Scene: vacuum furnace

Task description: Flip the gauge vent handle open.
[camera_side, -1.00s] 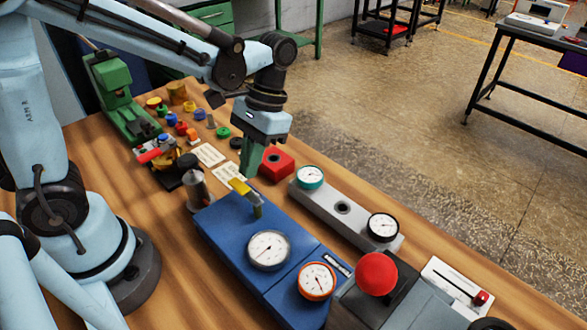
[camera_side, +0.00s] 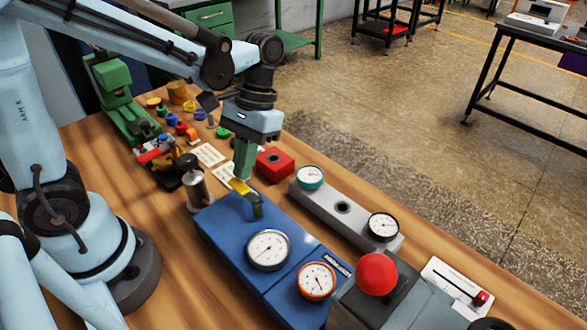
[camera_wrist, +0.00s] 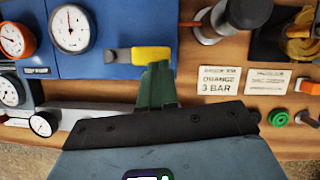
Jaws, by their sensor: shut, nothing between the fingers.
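The gauge vent handle (camera_side: 240,186) is a yellow lever on a short grey-green stem, at the back end of the blue gauge box (camera_side: 222,226). In the wrist view the yellow handle (camera_wrist: 152,54) points right from its grey pivot, along the box's edge. My gripper (camera_side: 241,176) is shut and empty, its green fingers pointing down at the handle's free end. In the wrist view the fingertips (camera_wrist: 157,68) overlap the handle's near edge; I cannot tell whether they touch it. The box carries a silver-rimmed gauge (camera_side: 268,250) and an orange-rimmed gauge (camera_side: 317,281).
A grey bar with a teal gauge (camera_side: 310,177) and a black gauge (camera_side: 383,227) lies right of the box. A red block (camera_side: 275,162) sits close behind it. A metal cylinder (camera_side: 196,186) stands left of the handle. A red knob (camera_side: 377,273) rises in front.

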